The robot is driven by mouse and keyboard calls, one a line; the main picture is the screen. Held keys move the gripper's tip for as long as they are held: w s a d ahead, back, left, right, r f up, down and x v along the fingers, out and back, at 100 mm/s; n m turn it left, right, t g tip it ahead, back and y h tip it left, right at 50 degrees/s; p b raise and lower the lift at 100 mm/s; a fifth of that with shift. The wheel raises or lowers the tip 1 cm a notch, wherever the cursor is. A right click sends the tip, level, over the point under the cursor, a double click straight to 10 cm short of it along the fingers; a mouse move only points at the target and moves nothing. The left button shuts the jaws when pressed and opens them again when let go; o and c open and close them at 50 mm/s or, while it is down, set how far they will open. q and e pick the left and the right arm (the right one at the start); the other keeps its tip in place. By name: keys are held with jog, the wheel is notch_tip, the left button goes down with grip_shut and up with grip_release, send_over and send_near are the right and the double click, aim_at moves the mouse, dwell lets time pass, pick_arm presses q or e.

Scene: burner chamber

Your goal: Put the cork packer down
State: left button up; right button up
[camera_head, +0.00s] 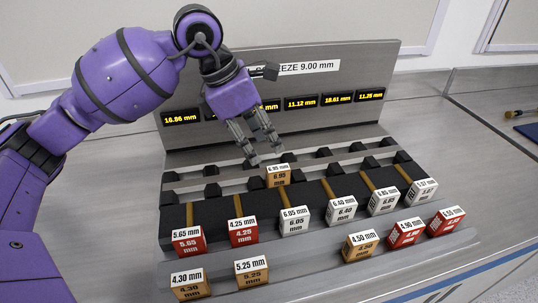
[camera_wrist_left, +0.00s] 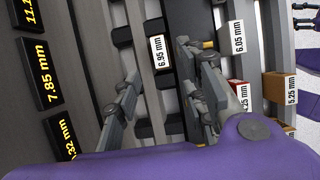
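The cork-coloured packer labelled 6.95 mm (camera_head: 278,176) stands upright on the dark middle part of the rack (camera_head: 320,265). My left gripper (camera_head: 266,156) is just above and behind it, fingers spread. In the left wrist view the 6.95 mm label (camera_wrist_left: 158,52) shows between the parted fingertips (camera_wrist_left: 158,62), with a gap on each side; no finger visibly grips it. Other cork-coloured packers are 4.30 mm (camera_head: 190,285), 5.25 mm (camera_head: 252,273) and 4.50 mm (camera_head: 360,246) on the front ledge. Grey fingers, seemingly my right gripper (camera_wrist_left: 305,18), show small at the wrist view's corner.
Red packers (camera_head: 188,241) and white packers (camera_head: 294,221) stand close by in the front rows. The upright panel (camera_head: 220,130) with several lit displays rises behind my left gripper. Black blocks line the rails.

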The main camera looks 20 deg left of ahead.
pick_arm(q)
jog(key=shift+v, duration=1.45)
